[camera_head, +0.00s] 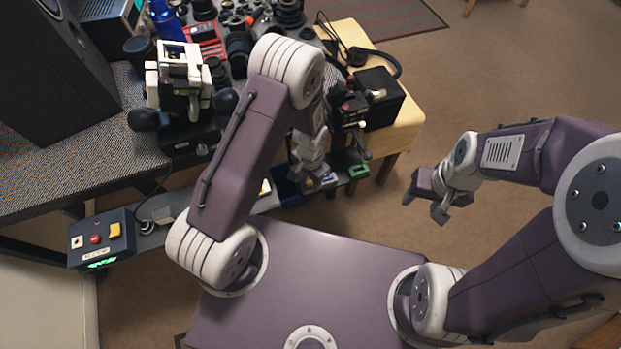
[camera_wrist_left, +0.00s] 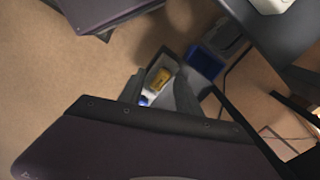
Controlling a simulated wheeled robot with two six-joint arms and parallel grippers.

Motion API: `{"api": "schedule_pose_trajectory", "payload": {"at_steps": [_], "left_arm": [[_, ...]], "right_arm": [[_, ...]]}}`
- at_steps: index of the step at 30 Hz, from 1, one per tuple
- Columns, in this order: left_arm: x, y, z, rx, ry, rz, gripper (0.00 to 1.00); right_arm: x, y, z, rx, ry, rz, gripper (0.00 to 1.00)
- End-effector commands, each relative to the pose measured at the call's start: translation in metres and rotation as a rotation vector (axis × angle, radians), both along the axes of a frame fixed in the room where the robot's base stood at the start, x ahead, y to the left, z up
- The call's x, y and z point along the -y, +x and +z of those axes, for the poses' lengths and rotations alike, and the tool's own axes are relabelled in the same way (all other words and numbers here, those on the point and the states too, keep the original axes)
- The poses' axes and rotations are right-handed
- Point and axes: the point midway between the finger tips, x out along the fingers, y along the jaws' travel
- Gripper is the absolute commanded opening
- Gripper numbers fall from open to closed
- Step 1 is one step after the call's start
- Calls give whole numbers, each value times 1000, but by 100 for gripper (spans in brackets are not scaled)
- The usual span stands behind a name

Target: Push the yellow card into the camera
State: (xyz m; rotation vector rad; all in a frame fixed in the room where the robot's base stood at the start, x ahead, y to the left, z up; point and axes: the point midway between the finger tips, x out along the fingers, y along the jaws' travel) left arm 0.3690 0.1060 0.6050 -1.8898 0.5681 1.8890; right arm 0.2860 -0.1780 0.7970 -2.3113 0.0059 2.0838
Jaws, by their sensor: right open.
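My left gripper (camera_head: 312,180) hangs low over the narrow shelf between the two tables. In the left wrist view its two fingers (camera_wrist_left: 160,98) stand apart, with no object clearly gripped. Beyond and between them a small yellow piece (camera_wrist_left: 158,77) lies in a pale compartment, with a white and blue piece (camera_wrist_left: 147,96) beside it. I cannot tell whether the yellow piece is the card. A black device with red parts (camera_head: 350,108) stands on the wooden table; I cannot tell whether it is the camera. My right gripper (camera_head: 424,203) is open and empty over bare floor.
A blue bin (camera_wrist_left: 206,63) sits beside the pale compartment. A control box with buttons (camera_head: 100,238) is at the shelf's left end. A white clamp-like device (camera_head: 180,75) and many lenses crowd the grey table. A black box (camera_head: 378,98) stands on the wooden table (camera_head: 408,118).

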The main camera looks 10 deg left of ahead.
Motion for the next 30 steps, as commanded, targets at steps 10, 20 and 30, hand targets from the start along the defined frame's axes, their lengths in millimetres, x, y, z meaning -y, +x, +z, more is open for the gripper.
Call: {"api": "schedule_pose_trajectory", "payload": {"at_steps": [10, 20, 30], "left_arm": [[0, 0, 0, 0, 0, 0, 51], [0, 1, 27, 3, -1, 0, 51], [0, 0, 85, 1, -1, 0, 51]], "right_arm": [[0, 0, 0, 0, 0, 0, 51], [0, 0, 9, 0, 0, 0, 51], [0, 0, 23, 0, 0, 0, 51]]}}
